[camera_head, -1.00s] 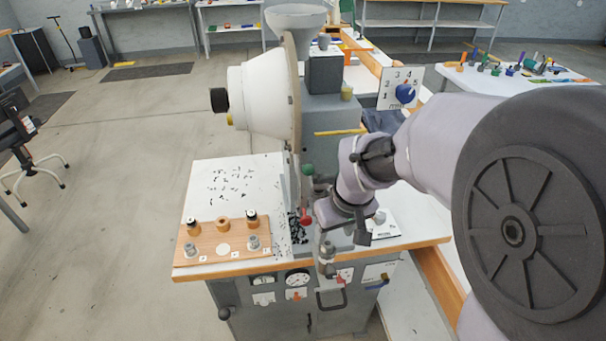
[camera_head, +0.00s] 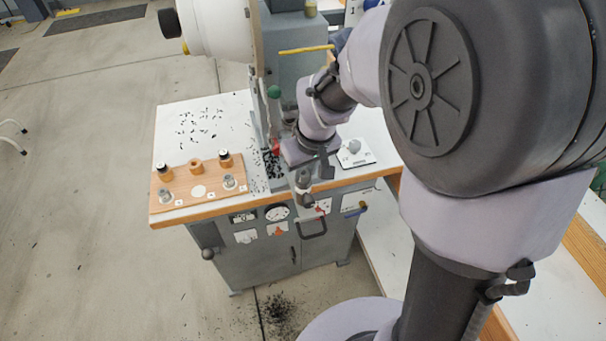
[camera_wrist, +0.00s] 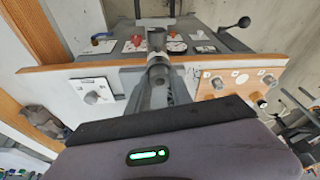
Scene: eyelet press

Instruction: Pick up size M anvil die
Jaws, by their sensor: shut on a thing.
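My gripper (camera_head: 303,184) is shut on a grey metal cylindrical die, taken to be the size M anvil die (camera_wrist: 157,62), and holds it out over the bench's front edge. The jaws hide part of the die, and its size mark cannot be read. The wooden die board (camera_head: 181,194) lies at the front left of the bench. In its front row, a grey die (camera_head: 166,196) stands at left and another grey die (camera_head: 229,182) at right, with an empty pale round spot (camera_head: 198,191) between them. Black-topped dies and an orange-brown ring stand behind.
The press (camera_head: 287,60) rises behind my gripper, with a red-tipped lever and green knob close by. A white plate with a grey knob (camera_head: 354,147) lies right of it. Small black bits lie scattered on the bench top. Gauges and a handle are on the cabinet front.

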